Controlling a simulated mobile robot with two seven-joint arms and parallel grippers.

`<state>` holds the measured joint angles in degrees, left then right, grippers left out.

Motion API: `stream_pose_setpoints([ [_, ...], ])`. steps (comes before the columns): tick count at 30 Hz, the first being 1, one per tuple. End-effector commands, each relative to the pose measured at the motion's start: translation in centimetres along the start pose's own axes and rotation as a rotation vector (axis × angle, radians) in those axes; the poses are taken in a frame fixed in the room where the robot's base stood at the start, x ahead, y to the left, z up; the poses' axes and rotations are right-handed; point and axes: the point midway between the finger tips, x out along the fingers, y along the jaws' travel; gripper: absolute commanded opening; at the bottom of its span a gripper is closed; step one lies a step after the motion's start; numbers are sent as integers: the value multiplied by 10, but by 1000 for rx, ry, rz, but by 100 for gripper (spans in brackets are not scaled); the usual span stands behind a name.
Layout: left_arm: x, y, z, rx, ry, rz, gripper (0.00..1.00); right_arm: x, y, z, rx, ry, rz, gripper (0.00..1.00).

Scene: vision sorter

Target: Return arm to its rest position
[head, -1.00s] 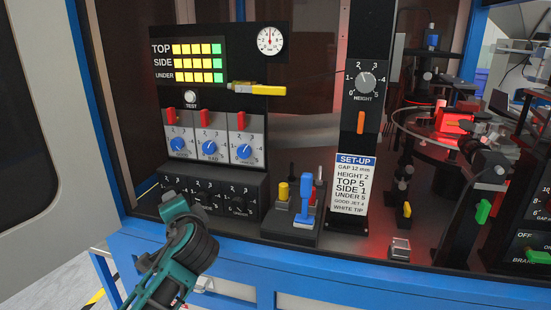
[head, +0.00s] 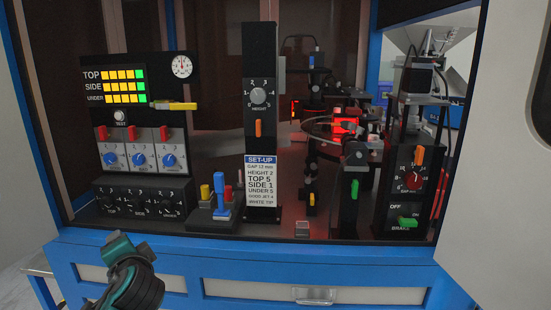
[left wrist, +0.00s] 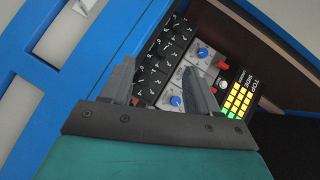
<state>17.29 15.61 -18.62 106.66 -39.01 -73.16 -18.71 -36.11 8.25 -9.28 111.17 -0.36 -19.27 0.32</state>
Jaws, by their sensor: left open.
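My left arm (head: 134,278), teal and dark grey, rises at the lower left of the head view, in front of the blue bench edge. Its fingers cannot be made out there. In the left wrist view my left gripper (left wrist: 160,80) is open, its two grey fingers apart with nothing held between them. Beyond the fingers is the control panel with blue knobs (left wrist: 176,101) and a black dial box (left wrist: 170,42); I cannot tell any contact with it. My right gripper is not in view.
The blue bench (head: 230,265) runs along the front. On it stand the panel with red sliders (head: 133,146), a blue-handled lever (head: 222,196), the height column (head: 259,85), a green handle (head: 354,187) and the brake box (head: 407,205). A pale panel (head: 500,170) borders the right.

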Motion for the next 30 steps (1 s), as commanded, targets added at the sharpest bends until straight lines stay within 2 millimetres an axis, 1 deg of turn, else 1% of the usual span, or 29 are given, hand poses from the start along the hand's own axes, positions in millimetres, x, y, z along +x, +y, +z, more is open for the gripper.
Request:
stream_pose_setpoints([
  [1,-3,32,7,-3,25,66,60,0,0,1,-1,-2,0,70],
  [5,-15,89,17,-59,106,198,60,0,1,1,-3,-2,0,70],
  [6,-21,108,20,-82,131,243,60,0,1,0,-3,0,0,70],
  [8,-32,136,28,-127,164,314,60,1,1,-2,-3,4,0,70],
  [9,-42,156,34,-162,184,366,60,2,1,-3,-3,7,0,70],
  [11,-58,186,45,-228,212,446,60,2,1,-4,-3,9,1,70],
  [12,-72,205,53,-281,226,502,60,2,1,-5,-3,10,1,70],
  [14,-94,230,66,-370,242,582,60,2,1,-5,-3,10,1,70],
  [15,-108,244,75,-432,247,628,60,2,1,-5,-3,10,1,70],
  [18,-140,270,96,-581,246,718,60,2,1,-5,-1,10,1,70],
  [22,-170,285,116,-732,231,781,60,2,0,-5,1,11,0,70],
  [25,-182,288,125,-798,223,799,60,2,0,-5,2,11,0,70],
  [30,-186,289,128,-829,220,806,60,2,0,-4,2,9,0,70],
])
